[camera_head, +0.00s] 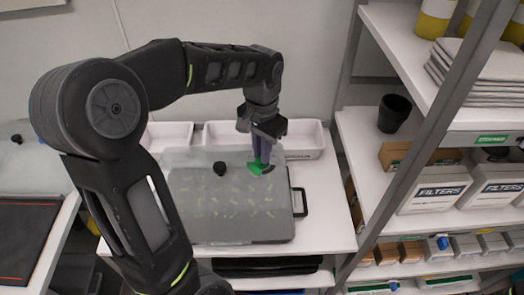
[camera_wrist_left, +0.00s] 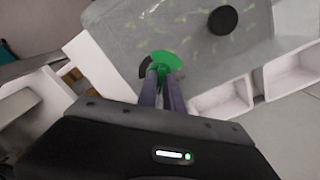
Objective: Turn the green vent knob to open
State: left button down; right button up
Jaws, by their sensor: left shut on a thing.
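The green vent knob (camera_head: 258,168) sits on top of a translucent lidded growth chamber (camera_head: 215,225) on the white bench. My left gripper (camera_head: 262,157) reaches down over it, shut on the knob. In the left wrist view the two fingers end at the knob (camera_wrist_left: 163,64), whose green disc shows beyond the fingertips. A dark patch shows beside the green disc. A black knob (camera_head: 220,168) stands on the same lid, left of the green one; it also shows in the left wrist view (camera_wrist_left: 222,20). My right gripper is not in view.
White trays (camera_head: 305,137) stand behind the chamber against the wall. A shelf rack (camera_head: 395,165) with a black pot (camera_head: 394,113) and boxes marked FILTERS (camera_head: 434,190) stands at right. Another bench with a dark mat (camera_head: 28,240) is at left.

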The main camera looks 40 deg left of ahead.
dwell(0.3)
pick_arm(q)
jog(key=c, duration=1.5)
grip_release()
jog(key=shift+r, duration=0.15)
notch_tip(320, 180, up, 8)
jog(key=shift+f+b, duration=0.25)
jog(key=shift+b, duration=0.15)
